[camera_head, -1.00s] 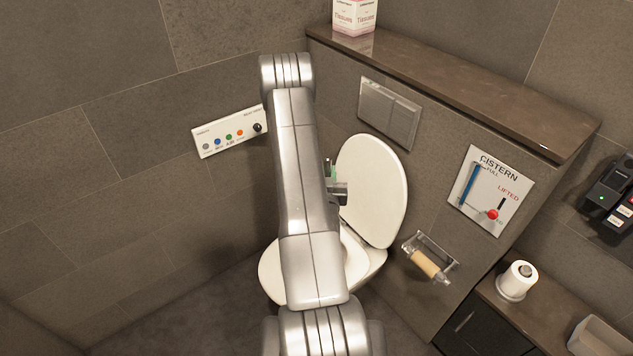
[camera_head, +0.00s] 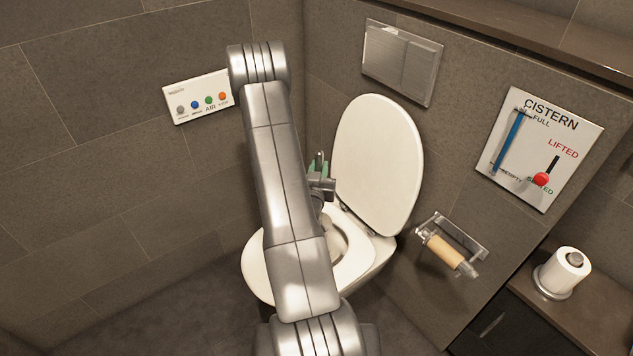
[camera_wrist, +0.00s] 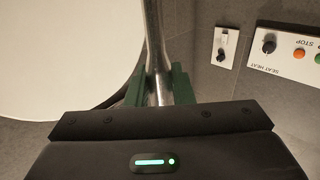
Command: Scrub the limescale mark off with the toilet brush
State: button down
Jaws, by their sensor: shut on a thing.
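My gripper (camera_head: 319,168) is partly hidden behind my arm in the head view, above the toilet bowl. In the wrist view its green fingers (camera_wrist: 160,86) are shut on the metal handle of the toilet brush (camera_wrist: 154,35). The toilet (camera_head: 256,268) has its lid (camera_head: 378,160) raised and its seat down. A pale shape, perhaps the brush head, shows below my gripper at the bowl opening, but my arm hides much of it. I cannot make out the limescale mark.
A cistern panel (camera_head: 540,150) and a flush plate (camera_head: 402,62) are on the right wall. A paper holder (camera_head: 452,245) sticks out right of the toilet. A spare roll (camera_head: 563,270) stands on the counter. A control panel (camera_head: 197,97) is on the left wall.

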jog(key=w+f+h+b, duration=0.1)
jog(key=b, duration=0.2)
jog(key=shift+w+m+b, duration=0.15)
jog(key=shift+m+b, duration=0.2)
jog(key=shift+m, duration=0.05)
jog(key=h+b, duration=0.1)
jog(key=b, duration=0.3)
jog(key=shift+w+m+g, duration=0.3)
jog(key=b, duration=0.3)
jog(key=shift+a+h, duration=0.15)
jog(key=shift+h, duration=0.15)
jog(key=b, duration=0.2)
jog(key=shift+a+r+b, duration=0.2)
jog(key=shift+r+b, duration=0.05)
jog(key=shift+b, duration=0.15)
notch_tip(320, 180, down, 6)
jog(key=b, duration=0.4)
jog(key=shift+f, duration=0.2)
jog(key=shift+f+b, duration=0.75)
jog(key=shift+b, duration=0.05)
jog(key=shift+s, duration=0.1)
